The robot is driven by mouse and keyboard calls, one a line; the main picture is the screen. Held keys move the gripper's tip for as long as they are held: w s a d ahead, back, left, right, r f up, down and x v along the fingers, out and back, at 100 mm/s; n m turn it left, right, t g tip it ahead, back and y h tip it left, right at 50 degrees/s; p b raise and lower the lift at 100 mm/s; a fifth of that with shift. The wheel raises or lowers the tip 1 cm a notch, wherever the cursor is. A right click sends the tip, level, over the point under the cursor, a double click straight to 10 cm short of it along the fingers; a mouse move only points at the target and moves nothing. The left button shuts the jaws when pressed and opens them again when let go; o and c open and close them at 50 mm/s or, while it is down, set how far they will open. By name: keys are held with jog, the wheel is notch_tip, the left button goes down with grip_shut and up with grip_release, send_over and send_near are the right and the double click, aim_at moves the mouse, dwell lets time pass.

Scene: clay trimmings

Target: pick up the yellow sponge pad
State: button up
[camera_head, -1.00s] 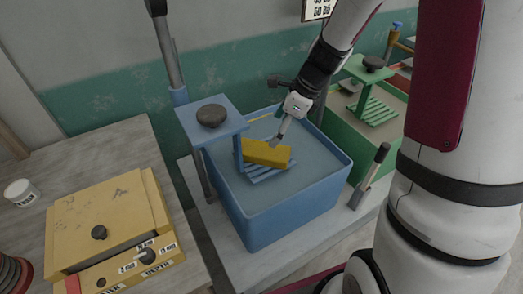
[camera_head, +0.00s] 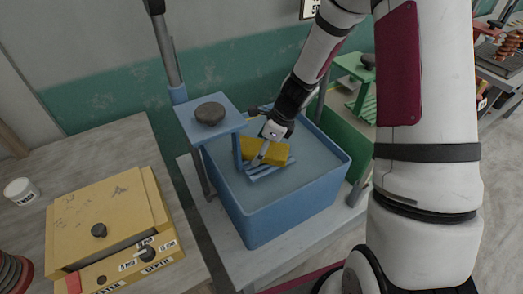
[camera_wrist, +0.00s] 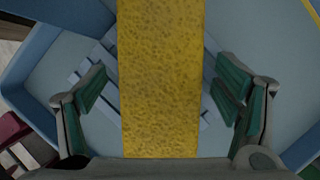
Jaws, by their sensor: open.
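The yellow sponge pad (camera_head: 278,155) lies on a light-blue slatted rack (camera_head: 266,170) inside the blue tub (camera_head: 285,217). My gripper (camera_head: 260,158) is at the pad in the head view, partly in front of it. In the wrist view the pad (camera_wrist: 160,85) runs top to bottom through the middle, between the two green-padded fingers of my gripper (camera_wrist: 163,95). The fingers are open, with a gap visible on each side of the pad. The pad's far end runs out of the wrist view.
A blue shelf (camera_head: 226,123) with a dark round stone (camera_head: 210,114) stands at the tub's left, close to my gripper. A green tub (camera_head: 345,140) stands behind right. A yellow box (camera_head: 105,220) with knobs and a white cup (camera_head: 20,191) sit on the left table.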

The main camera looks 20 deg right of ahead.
aim_at(260, 146)
jog(key=c, duration=1.4)
jog(key=shift+r, duration=0.2)
jog(key=shift+r, duration=0.55)
jog(key=shift+v, duration=1.15)
jog(key=s+d, duration=0.3)
jog(key=d, duration=0.1)
jog(key=s+d+b, duration=0.1)
jog(key=s+d, duration=0.2)
jog(key=d, duration=0.2)
jog(key=s+d+b, duration=0.1)
jog(key=s+d, duration=0.2)
jog(key=d, duration=0.2)
jog(key=shift+s+d, duration=0.15)
jog(key=shift+s, duration=0.1)
